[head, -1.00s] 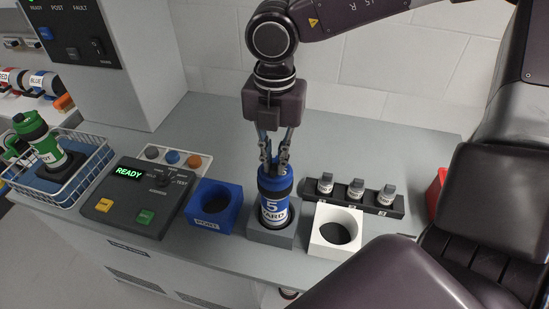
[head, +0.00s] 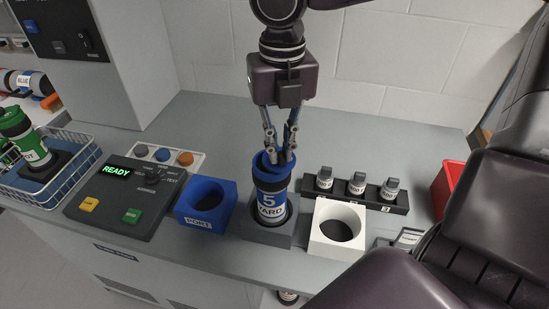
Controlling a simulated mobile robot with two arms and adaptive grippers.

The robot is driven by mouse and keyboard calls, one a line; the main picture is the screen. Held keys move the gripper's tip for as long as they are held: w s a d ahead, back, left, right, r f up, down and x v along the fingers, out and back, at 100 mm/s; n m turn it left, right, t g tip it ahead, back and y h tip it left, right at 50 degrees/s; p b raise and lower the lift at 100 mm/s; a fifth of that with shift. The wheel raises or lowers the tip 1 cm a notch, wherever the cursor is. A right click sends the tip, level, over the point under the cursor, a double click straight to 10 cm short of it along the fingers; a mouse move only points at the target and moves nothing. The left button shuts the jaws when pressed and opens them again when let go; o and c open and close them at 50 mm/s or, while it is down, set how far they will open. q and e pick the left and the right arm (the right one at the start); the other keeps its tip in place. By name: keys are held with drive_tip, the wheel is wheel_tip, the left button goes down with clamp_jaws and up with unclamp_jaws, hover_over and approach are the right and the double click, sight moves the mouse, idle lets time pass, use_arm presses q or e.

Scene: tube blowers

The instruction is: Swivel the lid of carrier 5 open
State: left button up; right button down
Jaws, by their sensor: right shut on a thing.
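Carrier 5 (head: 269,203) is a blue and white canister marked 5 and "YARD". It stands upright in a grey square holder (head: 268,234) on the bench. Its blue lid (head: 262,163) is at the top, partly hidden by the fingers. My right gripper (head: 279,157) comes down from above and is shut on the lid. The top seems to show a raised blue edge around a darker middle; how far the lid is turned I cannot tell. My left gripper is not in view.
A blue port block (head: 187,217) stands just left of the holder and a white block with a round hole (head: 318,244) just right. A black rack (head: 400,208) with several small vials stands behind. A control panel (head: 108,215) reads READY. A wire basket (head: 55,198) holds a green carrier (head: 28,140).

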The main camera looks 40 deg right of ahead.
drive_tip(key=shift+s+d+f+n+b, duration=0.15)
drive_tip(key=shift+d+n+b, duration=0.2)
drive_tip(key=shift+n+b, duration=0.45)
drive_tip(key=n, duration=0.1)
drive_tip(key=d+n+b, duration=0.1)
drive_tip(key=n, duration=0.1)
drive_tip(key=shift+d+n, duration=0.35)
drive_tip(key=shift+n, duration=0.55)
drive_tip(key=w+d+n, duration=0.1)
drive_tip(key=n, duration=0.3)
drive_tip(key=w+d+n, duration=0.1)
drive_tip(key=n, duration=0.4)
drive_tip(key=w+d+n, duration=0.1)
drive_tip(key=n, duration=0.4)
drive_tip(key=shift+w+d+r, duration=0.2)
drive_tip(key=shift+w+d, duration=0.05)
drive_tip(key=shift+w, duration=0.05)
drive_tip(key=shift+w+n+p, duration=0.1)
drive_tip(key=shift+n+p, duration=0.2)
drive_tip(key=shift+n, duration=0.2)
drive_tip(key=c, duration=2)
unclamp_jaws()
